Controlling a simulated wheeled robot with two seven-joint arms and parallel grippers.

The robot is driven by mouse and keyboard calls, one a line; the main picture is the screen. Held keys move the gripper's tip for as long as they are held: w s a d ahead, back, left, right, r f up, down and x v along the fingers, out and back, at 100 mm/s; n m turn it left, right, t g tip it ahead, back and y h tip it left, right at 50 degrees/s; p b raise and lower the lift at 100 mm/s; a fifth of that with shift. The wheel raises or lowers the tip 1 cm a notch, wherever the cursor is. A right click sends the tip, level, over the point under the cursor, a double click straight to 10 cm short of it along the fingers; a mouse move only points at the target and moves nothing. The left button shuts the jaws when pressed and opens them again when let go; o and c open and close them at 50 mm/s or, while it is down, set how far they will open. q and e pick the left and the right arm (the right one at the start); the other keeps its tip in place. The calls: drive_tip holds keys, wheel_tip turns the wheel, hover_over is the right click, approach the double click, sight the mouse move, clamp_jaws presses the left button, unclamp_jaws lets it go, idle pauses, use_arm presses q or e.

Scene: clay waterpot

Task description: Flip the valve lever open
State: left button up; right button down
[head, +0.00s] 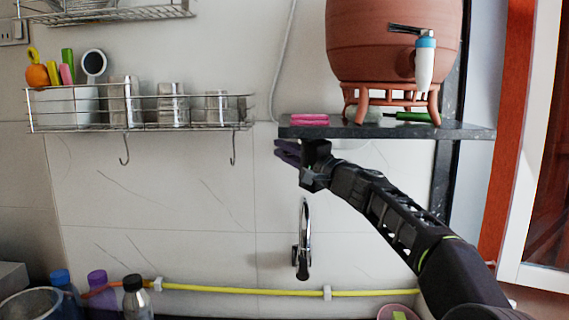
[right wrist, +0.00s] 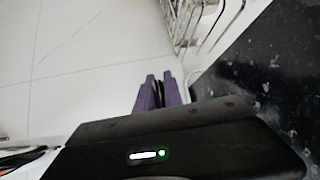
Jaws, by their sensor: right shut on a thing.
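The clay waterpot (head: 385,45) stands on its clay stand (head: 385,92) on a dark shelf. A tap with a blue and white body (head: 425,65) is on its front right side. The metal valve lever (head: 405,29) points left from the top of the tap. My right gripper (head: 283,151) is below the shelf's left end, well down and left of the lever and apart from it. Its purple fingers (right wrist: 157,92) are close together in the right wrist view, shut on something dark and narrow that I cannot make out. My left gripper is not in view.
The dark shelf (head: 465,131) carries a pink item (head: 309,120) and a green item (head: 412,117). A wire rack (head: 75,128) with cups hangs to the left. A metal faucet (head: 304,240) and yellow pipe (head: 240,291) are below. Bare wall lies left of my gripper.

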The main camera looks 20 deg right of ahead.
drive_tip(key=c, duration=1.5)
unclamp_jaws()
drive_tip(key=shift+s, duration=0.1)
drive_tip(key=b+v, duration=0.3)
drive_tip(key=v, duration=0.4)
drive_tip(key=shift+b, duration=0.35)
drive_tip(key=shift+s+d, duration=0.15)
drive_tip(key=shift+s, duration=0.15)
